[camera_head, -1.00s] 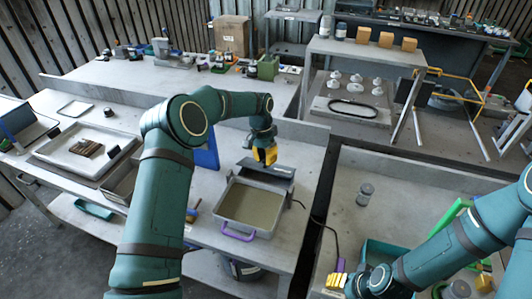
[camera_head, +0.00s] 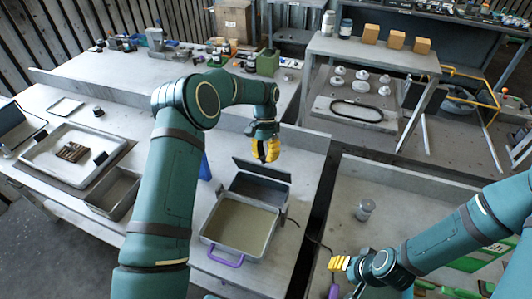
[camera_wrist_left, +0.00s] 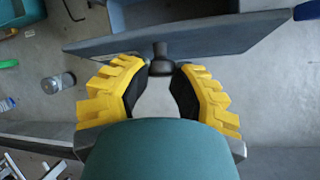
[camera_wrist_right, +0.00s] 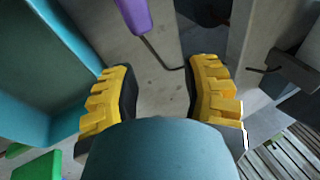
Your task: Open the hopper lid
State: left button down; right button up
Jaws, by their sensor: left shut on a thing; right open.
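The hopper (camera_head: 258,191) is a grey box on the left bench, with a square grey tray (camera_head: 205,228) at its front bearing a purple handle (camera_head: 226,262). Its dark lid (camera_head: 262,169) is tilted up at the back. My left gripper (camera_head: 265,150) is at the lid's upper side. In the left wrist view its yellow fingers are shut on the lid's black knob (camera_wrist_left: 161,64), with the lid panel (camera_wrist_left: 185,32) just beyond. My right gripper (camera_head: 339,264) is open and empty over the right bench; the right wrist view shows its fingers (camera_wrist_right: 162,68) apart.
A glass jar (camera_head: 365,209) stands on the right bench. A purple-handled object (camera_wrist_right: 134,14) with a cable lies near my right gripper, beside a teal bin (camera_wrist_right: 45,65).

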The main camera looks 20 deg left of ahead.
pick_arm(q)
jog(key=shift+s+f, duration=0.1)
jog(key=shift+f, duration=0.2)
jog(key=shift+w+f+b, duration=0.25)
jog(key=shift+w+b, duration=0.1)
jog(key=shift+w, duration=0.5)
jog(key=shift+a, duration=0.1)
jog(key=c, duration=0.7)
grip_release()
jog(key=shift+f, duration=0.1)
jog(key=shift+c, duration=0.2)
jog(key=shift+w+a, duration=0.1)
jog(key=shift+w, duration=0.05)
jog(key=shift+v, duration=6.05)
